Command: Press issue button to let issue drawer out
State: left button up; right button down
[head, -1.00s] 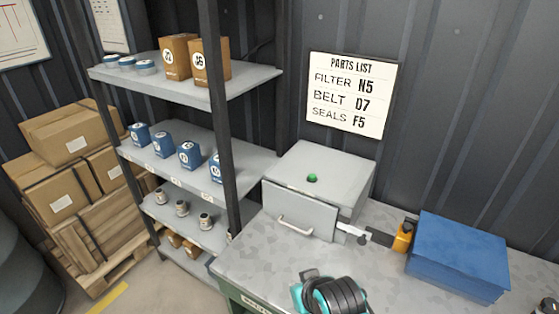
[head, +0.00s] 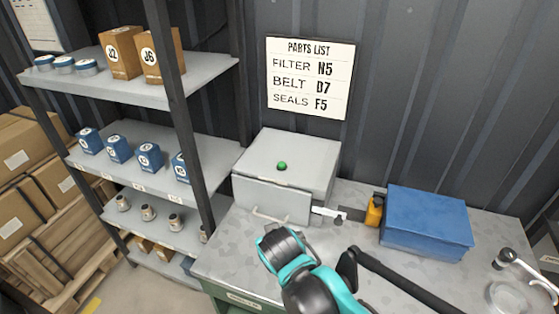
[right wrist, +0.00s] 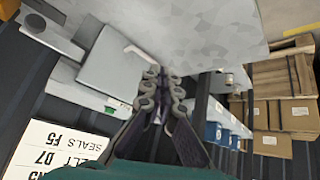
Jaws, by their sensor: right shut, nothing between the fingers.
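The grey box (head: 308,148) stands on the bench against the wall, with a green button (head: 282,166) on its top. Its drawer front (head: 270,198) with a bar handle faces the bench edge. My teal and black right arm reaches up from the bottom of the head view, in front of the box; its fingertips cannot be made out there. In the right wrist view my right gripper (right wrist: 166,74) is shut and empty, apart from the button, with the drawer front (right wrist: 115,58) beyond its tips at left. My left gripper is not in view.
A parts list sign (head: 310,78) hangs above the box. A latch arm (head: 328,214), a yellow item (head: 374,211) and a blue case (head: 427,222) lie right of it. A shelf rack (head: 150,85) with boxes stands at left. The bench (head: 225,255) is bare at front left.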

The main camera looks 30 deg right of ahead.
jog(key=w+d+r+m+t+h+p, duration=0.1)
jog(key=w+d+r+m+h+p, duration=0.1)
jog(key=w, duration=0.6)
jog(key=w+d+r+m+t+h+p, duration=0.1)
jog(key=w+d+r+m+h+p, duration=0.1)
jog(key=w+d+r+m+h, duration=0.3)
jog(key=w+r+h, duration=0.1)
jog(key=w+r, duration=0.2)
jog(key=shift+w+d+m+t+h+p, duration=0.3)
jog(key=shift+t+h+p, duration=0.1)
jog(key=shift+d, duration=0.1)
jog(key=b, duration=0.2)
send_over(280, 173)
jog(key=f, duration=0.2)
jog(key=shift+w+d+f, duration=0.2)
jog(key=shift+w+f, duration=0.1)
jog(key=shift+f, duration=0.05)
notch_tip(280, 173, down, 3)
jog(key=shift+a+r+b, duration=0.15)
jog(key=shift+b, duration=0.15)
jog(key=shift+s+f, duration=0.1)
jog(key=shift+f, duration=0.45)
jog(key=shift+f, duration=0.1)
